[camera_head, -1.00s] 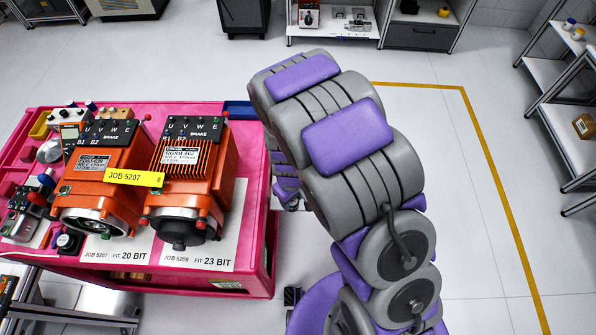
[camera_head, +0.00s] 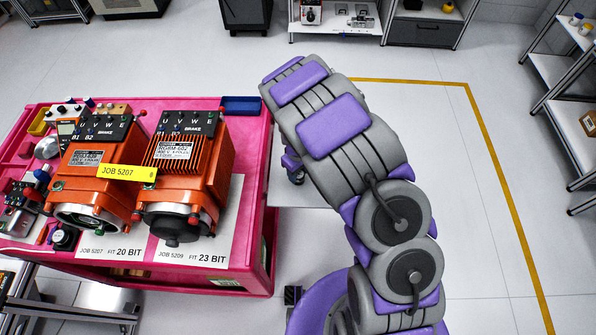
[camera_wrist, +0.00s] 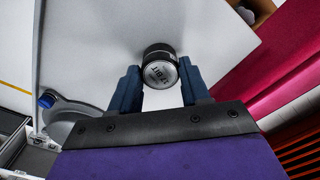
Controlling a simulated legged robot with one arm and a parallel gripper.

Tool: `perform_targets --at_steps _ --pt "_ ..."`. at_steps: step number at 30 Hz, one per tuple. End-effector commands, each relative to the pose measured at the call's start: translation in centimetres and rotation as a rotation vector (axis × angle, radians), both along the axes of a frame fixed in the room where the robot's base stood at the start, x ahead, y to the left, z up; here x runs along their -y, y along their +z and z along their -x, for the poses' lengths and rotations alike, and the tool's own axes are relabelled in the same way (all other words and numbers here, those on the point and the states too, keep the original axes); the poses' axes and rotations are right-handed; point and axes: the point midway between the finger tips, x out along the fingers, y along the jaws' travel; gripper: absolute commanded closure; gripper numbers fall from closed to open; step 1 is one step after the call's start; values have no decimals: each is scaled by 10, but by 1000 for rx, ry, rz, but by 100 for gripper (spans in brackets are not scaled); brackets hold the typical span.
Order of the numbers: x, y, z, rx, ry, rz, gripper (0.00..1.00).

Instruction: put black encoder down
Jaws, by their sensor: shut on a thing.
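In the wrist view my gripper (camera_wrist: 162,87) is shut on a small round black encoder (camera_wrist: 159,58). Its pale end face faces the camera and reads "17 BIT". A plain pale surface (camera_wrist: 95,45) lies behind the encoder; I cannot tell whether they touch. In the head view my arm reaches away to the right of the pink cart (camera_head: 262,150). The gripper and encoder are hidden there behind the arm.
Two orange motors (camera_head: 186,160) stand on the cart, with a yellow JOB 5207 tag (camera_head: 127,172) and a blue tray (camera_head: 241,105) behind. A blue-capped item (camera_wrist: 47,100) shows left in the wrist view. Floor right of my arm is clear.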

Motion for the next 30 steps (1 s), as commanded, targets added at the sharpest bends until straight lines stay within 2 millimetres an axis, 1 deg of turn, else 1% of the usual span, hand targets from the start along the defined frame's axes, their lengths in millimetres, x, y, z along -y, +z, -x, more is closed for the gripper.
perform_targets --at_steps 4,5,12,13,20,23,26,30 --pt "-3 -1 -1 2 2 2 88" --pt "-3 -1 -1 3 1 3 53" --pt "-2 0 0 2 2 2 30" --pt "-1 0 0 2 2 1 29" --pt "2 1 0 1 1 -1 29" --pt "0 7 -1 4 1 0 29" --pt "-2 21 -2 8 1 1 29" --pt "-2 49 -1 5 2 1 29"
